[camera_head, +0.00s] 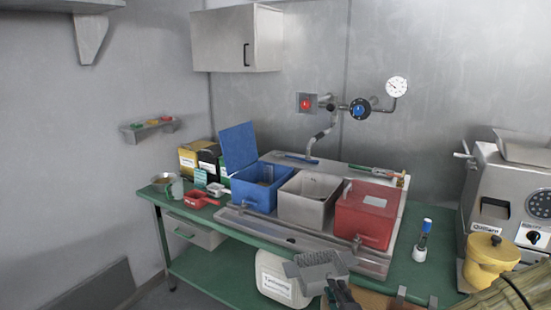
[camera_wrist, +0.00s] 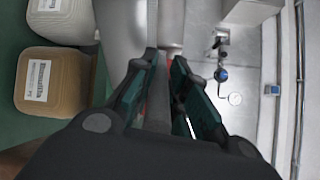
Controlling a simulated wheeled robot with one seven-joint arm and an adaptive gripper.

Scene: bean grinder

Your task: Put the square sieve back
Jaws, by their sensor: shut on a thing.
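My gripper (camera_head: 338,290) is at the bottom middle of the head view, in front of the green bench. It is shut on the grey square sieve (camera_head: 316,268), which it holds in the air in front of the bench's front edge. In the wrist view the two dark green fingers (camera_wrist: 165,68) close on a thin part with some red showing between them. Most of the sieve is hidden or unclear in that view. I cannot tell which place is the sieve's own.
The green bench (camera_head: 190,212) carries a blue open-lidded bin (camera_head: 252,194), a grey bin (camera_head: 305,209) and a red lidded bin (camera_head: 363,222). A red scoop (camera_head: 200,199) lies left. A machine (camera_head: 505,190) and yellow pot (camera_head: 487,262) stand right. A white jug (camera_head: 278,281) stands low.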

